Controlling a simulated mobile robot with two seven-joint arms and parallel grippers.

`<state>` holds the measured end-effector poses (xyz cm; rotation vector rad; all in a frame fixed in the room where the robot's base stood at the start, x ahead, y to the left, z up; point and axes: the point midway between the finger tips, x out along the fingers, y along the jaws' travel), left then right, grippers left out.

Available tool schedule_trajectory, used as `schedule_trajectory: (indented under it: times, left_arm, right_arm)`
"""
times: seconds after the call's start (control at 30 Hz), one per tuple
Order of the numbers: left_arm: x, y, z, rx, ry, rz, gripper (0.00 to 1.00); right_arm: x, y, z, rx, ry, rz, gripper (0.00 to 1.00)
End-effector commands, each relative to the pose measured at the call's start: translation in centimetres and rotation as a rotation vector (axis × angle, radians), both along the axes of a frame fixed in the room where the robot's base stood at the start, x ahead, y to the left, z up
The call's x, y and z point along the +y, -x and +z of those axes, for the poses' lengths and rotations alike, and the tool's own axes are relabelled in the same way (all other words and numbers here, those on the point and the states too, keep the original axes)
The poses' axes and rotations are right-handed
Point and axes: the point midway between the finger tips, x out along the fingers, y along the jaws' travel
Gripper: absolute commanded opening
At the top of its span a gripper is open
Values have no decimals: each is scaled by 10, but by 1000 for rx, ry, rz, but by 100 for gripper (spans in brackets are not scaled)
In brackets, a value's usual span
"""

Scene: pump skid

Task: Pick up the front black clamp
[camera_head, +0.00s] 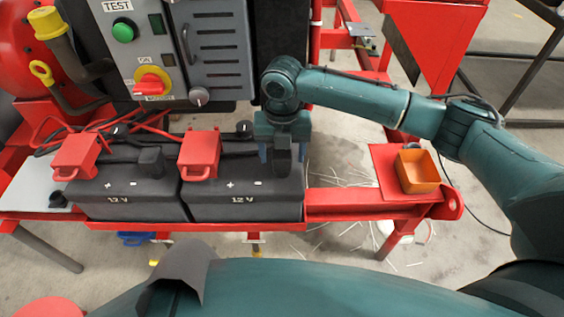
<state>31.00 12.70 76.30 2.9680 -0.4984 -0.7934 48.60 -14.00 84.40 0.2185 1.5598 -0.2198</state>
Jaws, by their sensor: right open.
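A black clamp (282,158) stands upright on the right end of the right 12 V battery (240,190). Another black clamp (151,160) sits on the right end of the left 12 V battery (125,192). My right gripper (281,152) points down over the clamp on the right battery. It is open, with blue fingers to the left and right of that clamp; whether they touch it cannot be told. Red clamps (199,155) and (76,155) sit on the left ends of the batteries. My left gripper is not in view.
A grey control panel (215,50) with a green button and a red switch stands close behind the batteries. The red skid frame (350,209) runs along the front. An orange bin (417,171) stands on a red plate at the right.

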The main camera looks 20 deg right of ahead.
Motion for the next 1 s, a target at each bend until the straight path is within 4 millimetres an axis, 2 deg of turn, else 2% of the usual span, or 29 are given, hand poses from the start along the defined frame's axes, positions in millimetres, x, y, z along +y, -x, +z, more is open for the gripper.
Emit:
schedule_trajectory:
  times: [0.27, 0.9, 1.0]
  left_arm:
    - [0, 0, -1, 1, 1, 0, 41]
    - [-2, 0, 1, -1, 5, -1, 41]
    - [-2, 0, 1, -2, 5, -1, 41]
  right_arm:
    - [0, 0, -3, -1, -1, 0, 65]
    - [0, 0, -2, -1, -1, 0, 12]
    - [0, 0, -2, -1, -1, 0, 9]
